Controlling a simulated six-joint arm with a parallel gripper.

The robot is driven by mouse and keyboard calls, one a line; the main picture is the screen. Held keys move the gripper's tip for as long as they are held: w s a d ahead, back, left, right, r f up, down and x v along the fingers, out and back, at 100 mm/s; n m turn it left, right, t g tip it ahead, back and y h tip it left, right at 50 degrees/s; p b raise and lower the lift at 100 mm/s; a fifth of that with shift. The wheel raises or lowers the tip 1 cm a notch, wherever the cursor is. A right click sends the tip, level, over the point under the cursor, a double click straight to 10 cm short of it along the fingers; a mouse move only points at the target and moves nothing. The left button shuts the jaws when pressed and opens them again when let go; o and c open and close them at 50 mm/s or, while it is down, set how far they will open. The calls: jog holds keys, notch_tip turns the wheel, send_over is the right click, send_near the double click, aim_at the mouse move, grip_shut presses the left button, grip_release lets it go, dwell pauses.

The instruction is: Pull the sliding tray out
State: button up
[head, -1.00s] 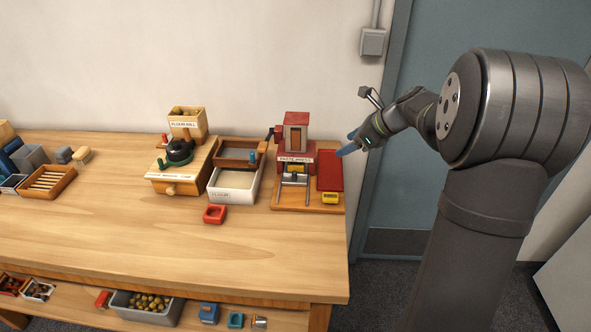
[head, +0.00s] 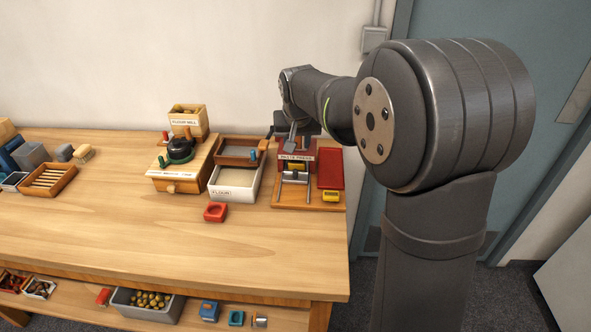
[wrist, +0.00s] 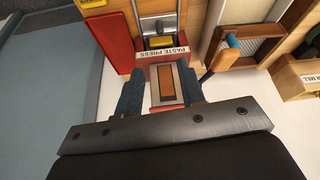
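The paste press (head: 296,156), red with a white label, stands on a wooden board at the table's right end; it also shows in the wrist view (wrist: 178,52). In front of its label is a metal slide with two rails (head: 294,183) and a yellow piece (wrist: 160,42). I cannot tell for sure which part is the sliding tray. My gripper (wrist: 160,88) is open and empty. Its blue fingers appear on either side of the press's upright, brown-panelled top; contact is not clear. In the head view the gripper is over the press, partly hidden by my arm.
A red panel (head: 330,168) and a small yellow box (head: 331,196) lie right of the slide. A white flour tray (head: 232,192) under a brown sieve and the flour mill (head: 187,122) stand left. A red dish (head: 215,212) sits in front. The table's front is clear.

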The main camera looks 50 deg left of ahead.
aim_at(295, 171)
jog(key=x, duration=1.6)
jog(key=shift+s, duration=0.1)
grip_shut()
